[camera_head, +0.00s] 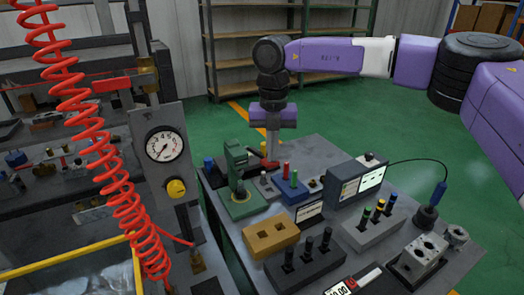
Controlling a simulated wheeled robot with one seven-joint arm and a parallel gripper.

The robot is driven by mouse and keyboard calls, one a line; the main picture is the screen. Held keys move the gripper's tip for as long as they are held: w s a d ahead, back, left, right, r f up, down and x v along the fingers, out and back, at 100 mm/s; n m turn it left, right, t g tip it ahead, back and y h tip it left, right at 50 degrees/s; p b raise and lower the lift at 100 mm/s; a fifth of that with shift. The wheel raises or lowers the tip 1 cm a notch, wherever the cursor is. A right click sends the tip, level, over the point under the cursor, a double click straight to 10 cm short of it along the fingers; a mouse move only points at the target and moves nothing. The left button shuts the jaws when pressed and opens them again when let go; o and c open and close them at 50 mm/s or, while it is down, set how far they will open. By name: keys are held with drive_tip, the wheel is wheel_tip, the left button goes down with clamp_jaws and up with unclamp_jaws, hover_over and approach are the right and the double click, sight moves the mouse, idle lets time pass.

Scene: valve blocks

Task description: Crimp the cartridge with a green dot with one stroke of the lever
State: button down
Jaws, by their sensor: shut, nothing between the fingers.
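My gripper (272,152) points straight down at the back of the bench, behind and right of the green press, its fingers shut and empty. A further green-topped piece (294,178) stands on a blue block (290,192). I cannot make out whether a cartridge sits in the press.
A tan block with two holes (270,238) and a black rack of dark cylinders (305,265) stand in front. A display box (355,183) is right of the press. A gauge panel (165,146) and a red coiled hose (95,130) rise at left.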

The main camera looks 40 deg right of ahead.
sight(274, 165)
drive_tip(key=shift+s+f, duration=0.25)
drive_tip(key=shift+f, duration=0.2)
drive_tip(key=shift+s+a+f+b, duration=0.1)
drive_tip(key=shift+s+f+b, duration=0.1)
drive_tip(key=shift+f+b, duration=0.25)
drive_tip(key=shift+s+a+f+b, duration=0.1)
drive_tip(key=shift+s+f+b, duration=0.1)
drive_tip(key=shift+f+b, duration=0.25)
drive_tip(key=shift+s+f+b, duration=0.2)
drive_tip(key=shift+f+b, duration=0.1)
drive_tip(key=shift+f, duration=0.25)
drive_tip(key=shift+s+f+b, duration=0.15)
drive_tip(key=shift+f+b, duration=0.15)
drive_tip(key=shift+f, duration=0.25)
drive_tip(key=shift+s+a+f+b, duration=0.1)
drive_tip(key=shift+s+f+b, duration=0.05)
drive_tip(key=shift+f+b, duration=0.8)
drive_tip(key=shift+f, duration=0.15)
